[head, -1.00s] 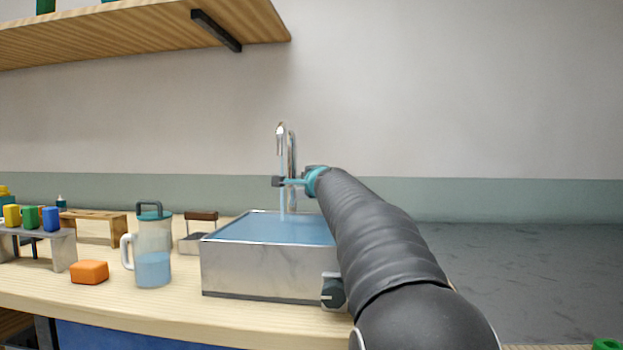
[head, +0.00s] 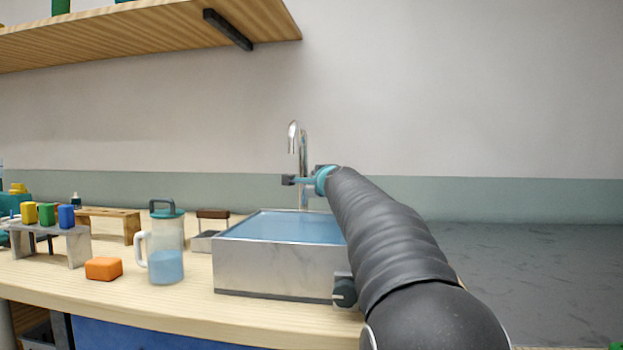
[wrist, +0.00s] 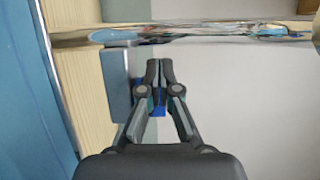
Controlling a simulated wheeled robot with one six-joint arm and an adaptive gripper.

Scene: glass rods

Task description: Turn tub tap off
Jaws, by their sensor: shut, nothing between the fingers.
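The chrome tap (head: 303,150) stands behind the metal tub (head: 280,270), its hooked spout turned down. No water stream shows below the spout. Blue water (head: 285,226) fills much of the tub. In the wrist view, the tap's chrome pipe (wrist: 200,34) crosses the top of the picture. A grey-blue block (wrist: 119,85), perhaps the tap's lever, lies just left of my fingers. My gripper (wrist: 159,65) is shut and empty, its tips just below the pipe in that picture; I cannot tell whether they touch anything. In the head view my arm covers the tub's right side.
A dark round knob (head: 345,291) sits on the tub's front right. Left of the tub stand a jug (head: 166,262) of blue water, an orange block (head: 104,268) and a small rack (head: 75,245) with coloured pieces. A wooden shelf (head: 150,35) hangs above left.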

